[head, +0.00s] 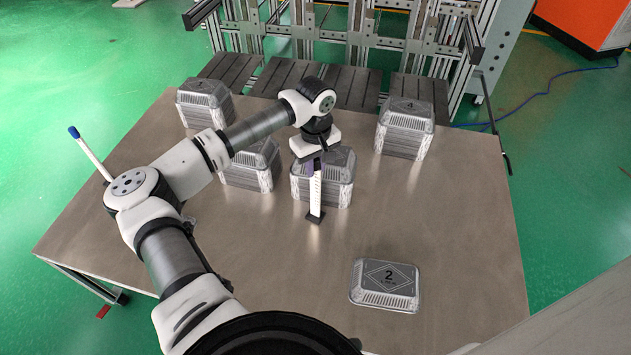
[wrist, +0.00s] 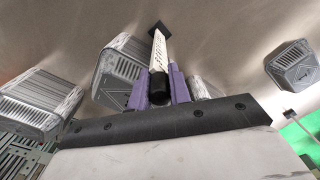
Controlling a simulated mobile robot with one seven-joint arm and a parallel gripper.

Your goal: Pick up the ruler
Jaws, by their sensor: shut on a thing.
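The ruler (head: 316,193) is a narrow white strip with dark marks and a dark lower end. My gripper (head: 312,166) is shut on its upper part, and the ruler hangs upright. In the wrist view the ruler (wrist: 158,52) runs away from between the purple fingers of my gripper (wrist: 160,84), with a black end close to me and a dark far end. I cannot tell whether its lower end touches the table (head: 240,250). In the head view it stands in front of a tray stack (head: 338,184).
Other foil tray stacks stand at back left (head: 204,106), left of centre (head: 250,172) and back right (head: 404,132). A foil tray marked 2 (head: 385,287) lies at front right. A blue-tipped white rod (head: 90,153) stands at the left edge.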

